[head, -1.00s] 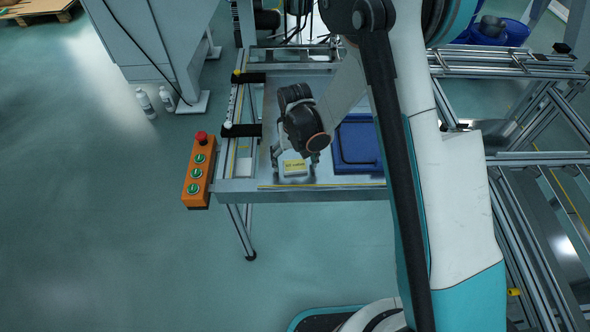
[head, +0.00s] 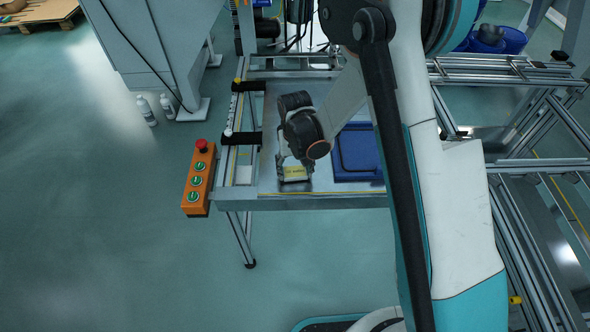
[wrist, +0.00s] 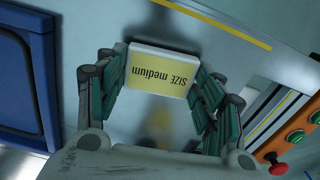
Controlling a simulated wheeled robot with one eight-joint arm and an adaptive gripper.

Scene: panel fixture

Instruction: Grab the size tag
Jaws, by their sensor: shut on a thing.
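The size tag (wrist: 160,72) is a white block with a yellow face reading "SIZE medium", upside down in the wrist view. It also shows small in the head view (head: 294,173), just below my wrist. My gripper (wrist: 162,88) is shut on the tag, with green-padded fingers at its left and right sides. In the head view my gripper (head: 294,168) is over the front part of the metal table, left of the blue tray. I cannot tell whether the tag still touches the table.
A blue tray (head: 358,152) lies right of the tag; its edge (wrist: 28,75) shows left in the wrist view. An orange button box (head: 198,180) with a red knob is fixed at the table's left edge. Bare metal table (head: 325,172) lies between.

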